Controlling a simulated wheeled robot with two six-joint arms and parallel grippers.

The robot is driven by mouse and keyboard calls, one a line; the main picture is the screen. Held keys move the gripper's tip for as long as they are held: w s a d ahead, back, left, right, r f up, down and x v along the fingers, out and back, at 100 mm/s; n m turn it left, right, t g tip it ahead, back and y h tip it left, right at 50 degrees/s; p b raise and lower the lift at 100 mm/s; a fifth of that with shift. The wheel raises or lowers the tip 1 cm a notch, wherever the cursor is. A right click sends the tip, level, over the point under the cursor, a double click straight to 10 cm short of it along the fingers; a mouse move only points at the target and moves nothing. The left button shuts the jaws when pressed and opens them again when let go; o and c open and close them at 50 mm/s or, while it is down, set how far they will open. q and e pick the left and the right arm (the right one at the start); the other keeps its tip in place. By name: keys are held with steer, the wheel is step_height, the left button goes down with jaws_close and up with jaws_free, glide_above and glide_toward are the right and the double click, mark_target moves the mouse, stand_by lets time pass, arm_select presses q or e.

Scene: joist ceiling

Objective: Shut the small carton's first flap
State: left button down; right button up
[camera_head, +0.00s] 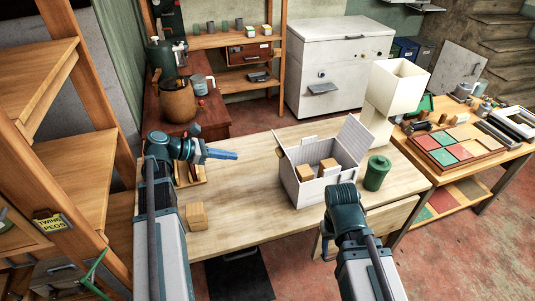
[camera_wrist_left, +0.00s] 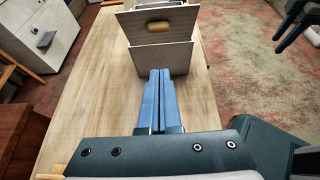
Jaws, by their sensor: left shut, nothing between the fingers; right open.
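The small carton (camera_head: 318,188) is a pale, open-topped box on the wooden table (camera_head: 240,205), with brown blocks (camera_head: 327,166) inside. One flap (camera_head: 354,137) stands up at its right; another (camera_head: 281,152) stands at its left end.
A wooden block (camera_head: 196,216) sits at the table's front left. A tray (camera_head: 190,175) lies partly behind my left arm. The table between left gripper and carton is clear.

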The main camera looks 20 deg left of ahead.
mark_target(282, 156)
arm_select(q)
steer(key=d+r+b+x, duration=0.1)
steer(key=r+b+x, duration=0.1)
steer(key=x, duration=1)
steer(key=shift+w+d+b, duration=0.35)
steer(key=shift+w+b, duration=0.2)
steer(key=shift+b, duration=0.05)
steer(key=shift+r, duration=0.1)
